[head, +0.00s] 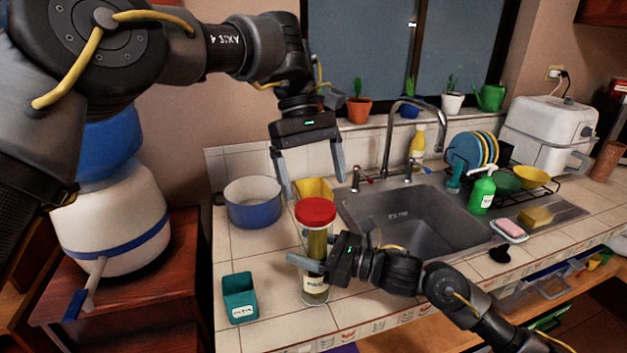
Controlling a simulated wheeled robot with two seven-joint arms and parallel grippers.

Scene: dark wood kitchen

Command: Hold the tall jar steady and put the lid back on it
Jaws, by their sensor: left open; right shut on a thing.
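The tall jar (316,289) is clear, with yellowish contents and a pale label, and stands upright near the counter's front edge. The red lid (315,211) is on top of the jar, over its mouth; I cannot tell whether it is fully seated. My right gripper (308,264) is shut on the jar's middle from the right, one finger across its front; the other finger is mostly hidden. My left gripper (315,190) points down, open and empty, its fingertips just above and to either side of the lid.
A blue pot (253,208) and a yellow container (314,188) stand behind the jar. A teal holder (239,298) is to the left. The sink (405,215) with its tall faucet (388,140) lies right and behind. Counter between holder and pot is clear.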

